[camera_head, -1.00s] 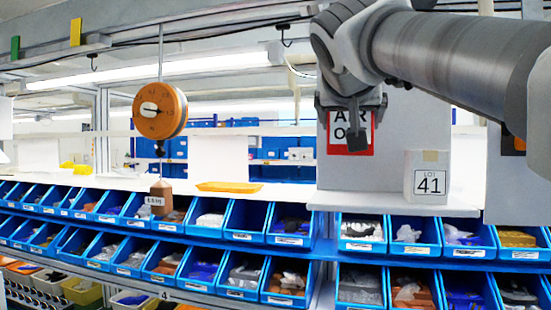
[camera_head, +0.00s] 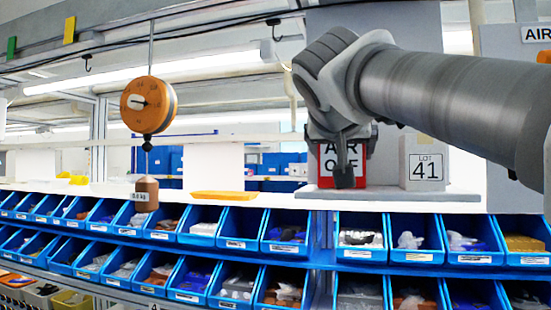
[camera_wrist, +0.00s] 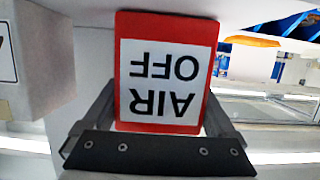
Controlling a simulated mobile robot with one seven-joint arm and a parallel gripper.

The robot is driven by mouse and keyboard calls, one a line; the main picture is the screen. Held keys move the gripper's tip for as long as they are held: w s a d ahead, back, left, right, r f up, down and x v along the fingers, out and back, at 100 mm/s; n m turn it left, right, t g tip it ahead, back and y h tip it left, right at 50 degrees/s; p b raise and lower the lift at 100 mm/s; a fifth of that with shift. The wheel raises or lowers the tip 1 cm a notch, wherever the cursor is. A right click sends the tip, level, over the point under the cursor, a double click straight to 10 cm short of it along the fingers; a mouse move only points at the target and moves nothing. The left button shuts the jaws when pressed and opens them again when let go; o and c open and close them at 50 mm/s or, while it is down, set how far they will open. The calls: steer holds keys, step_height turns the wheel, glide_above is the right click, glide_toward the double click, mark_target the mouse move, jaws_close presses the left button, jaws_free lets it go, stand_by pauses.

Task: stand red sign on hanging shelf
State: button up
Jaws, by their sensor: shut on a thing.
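The red sign (camera_head: 328,176), a red-bordered plate reading "AIR OFF", is upright in the head view, just above or touching the hanging shelf (camera_head: 315,195); I cannot tell which. My gripper (camera_head: 345,168) is shut on it, and a dark finger covers part of its front. In the wrist view, my gripper (camera_wrist: 162,108) has a finger at each side edge of the sign (camera_wrist: 209,60), whose lettering appears upside down. The grey-white shelf has a bare front edge and holds a white box at its right.
The white "LOT 41" box (camera_head: 427,172) stands on the shelf right of the sign. An orange round scale (camera_head: 150,105) hangs at left with a brown weight (camera_head: 147,194) below. An orange tray (camera_head: 223,196) lies on the white ledge. Blue bins (camera_head: 375,238) line the racks below.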

steer(key=shift+s+a+r, duration=0.1)
steer(key=shift+s+a, duration=0.05)
steer(key=shift+s, duration=0.1)
steer(key=o, duration=1.2)
steer(key=shift+w, duration=0.1)
steer(key=shift+r, duration=0.15)
steer(key=b+v, duration=0.1)
steer(key=v, duration=1.1)
